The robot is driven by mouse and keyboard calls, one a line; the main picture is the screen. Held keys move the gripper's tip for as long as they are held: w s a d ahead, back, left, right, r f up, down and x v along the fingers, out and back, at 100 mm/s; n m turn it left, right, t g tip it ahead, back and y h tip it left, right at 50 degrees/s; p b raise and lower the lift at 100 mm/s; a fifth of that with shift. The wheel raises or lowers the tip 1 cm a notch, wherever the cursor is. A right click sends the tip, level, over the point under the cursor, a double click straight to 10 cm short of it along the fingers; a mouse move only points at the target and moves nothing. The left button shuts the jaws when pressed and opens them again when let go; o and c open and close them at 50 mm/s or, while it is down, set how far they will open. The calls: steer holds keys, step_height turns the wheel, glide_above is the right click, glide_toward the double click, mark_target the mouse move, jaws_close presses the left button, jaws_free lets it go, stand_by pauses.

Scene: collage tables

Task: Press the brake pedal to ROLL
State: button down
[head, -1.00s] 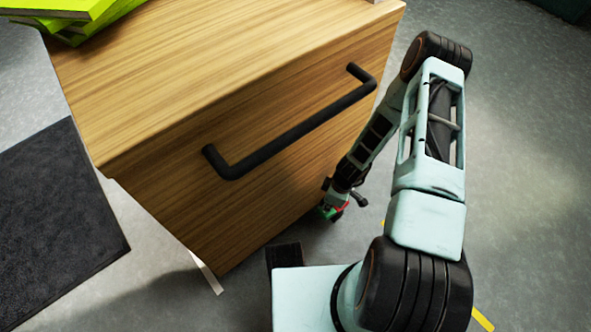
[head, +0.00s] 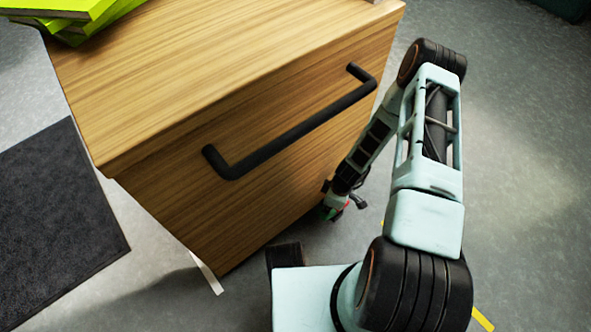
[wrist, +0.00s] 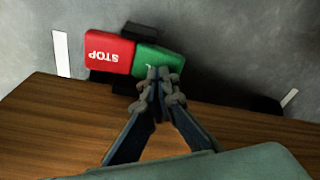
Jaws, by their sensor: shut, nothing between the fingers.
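The brake pedal is low at the foot of the wooden drawer unit. In the wrist view it shows a red half lettered STOP (wrist: 108,53) at left and a green half (wrist: 150,58) at right. The green half's lettering is mostly hidden by my fingers. My gripper (wrist: 160,75) is shut and empty, its fingertips over the lower right of the green half. I cannot tell whether they touch it. In the head view a bit of green (head: 328,213) shows beside my wrist, and the rest of the pedal is hidden.
The wooden drawer unit (head: 180,90) with its black bar handle (head: 290,125) stands close beside my arm. Yellow-green books (head: 70,12) lie on its top. A dark mat (head: 55,220) lies at left. Open grey floor (head: 530,170) is at right.

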steer(key=shift+f, duration=0.6)
steer(key=shift+r+p, duration=2.4)
steer(key=shift+r, duration=1.15)
steer(key=shift+d, duration=0.1)
